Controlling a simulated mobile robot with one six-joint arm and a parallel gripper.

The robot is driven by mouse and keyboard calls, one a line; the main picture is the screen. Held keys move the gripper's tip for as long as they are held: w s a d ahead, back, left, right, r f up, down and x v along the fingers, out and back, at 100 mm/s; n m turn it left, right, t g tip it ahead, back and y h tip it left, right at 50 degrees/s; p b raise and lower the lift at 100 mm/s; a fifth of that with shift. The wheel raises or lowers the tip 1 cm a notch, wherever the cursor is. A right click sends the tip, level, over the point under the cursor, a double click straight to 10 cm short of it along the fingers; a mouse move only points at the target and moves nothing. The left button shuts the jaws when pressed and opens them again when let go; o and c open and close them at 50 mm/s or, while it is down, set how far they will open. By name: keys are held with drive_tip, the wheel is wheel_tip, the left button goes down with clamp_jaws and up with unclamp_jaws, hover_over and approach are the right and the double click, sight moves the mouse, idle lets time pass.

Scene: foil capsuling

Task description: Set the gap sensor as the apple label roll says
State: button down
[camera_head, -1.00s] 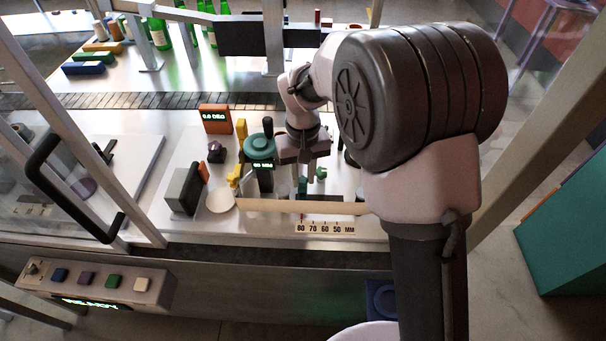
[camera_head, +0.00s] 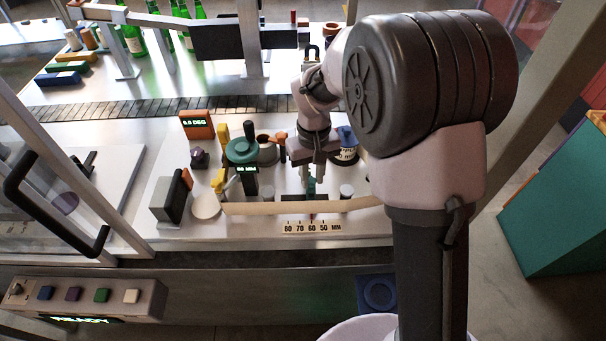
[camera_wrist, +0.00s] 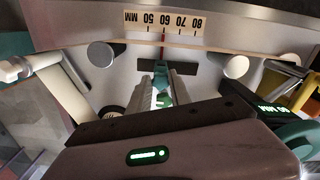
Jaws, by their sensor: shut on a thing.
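My gripper (camera_head: 311,184) is shut on a small green slider piece (camera_wrist: 162,82), seen between the fingers in the wrist view. Beyond it is a pale millimetre scale (camera_head: 312,227) marked 80 to 50, upside down in the wrist view (camera_wrist: 163,21). A red pointer (camera_wrist: 163,35) stands near the 60 mark. A teal wheel (camera_head: 242,150) on a column has a green MM display; its digits are too small to read surely. No apple label roll can be made out.
A pale bar (camera_head: 265,208) runs in front of the gripper. A dark block (camera_head: 168,199), an orange "0.0 DEG" display (camera_head: 197,125) and a blue-and-white round part (camera_head: 346,145) stand nearby. The button panel (camera_head: 85,297) is at lower left. A conveyor (camera_head: 150,107) runs behind.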

drive_tip(key=c, duration=1.5)
unclamp_jaws()
drive_tip(key=shift+o, duration=0.2)
wheel_tip(320, 180, up, 17)
drive_tip(key=p, duration=0.5)
drive_tip(key=shift+r, duration=0.2)
drive_tip(key=s+d+f+m+t+b, duration=0.1)
drive_tip(key=s+f+m+t+b, duration=0.1)
drive_tip(key=s+b, duration=0.3)
drive_tip(key=s+d+f+m+t+y+b, duration=0.1)
drive_tip(key=s+d+f+m+t+b, duration=0.1)
drive_tip(key=s, duration=0.8)
drive_tip(key=s+d+f+m+t+y+b, duration=0.1)
drive_tip(key=s+f+m+b, duration=0.2)
drive_tip(key=s+f+b, duration=0.3)
drive_tip(key=shift+s+d+m+t+b, duration=0.3)
drive_tip(key=shift+s+t+b, duration=0.1)
drive_tip(key=shift+s+b, duration=0.7)
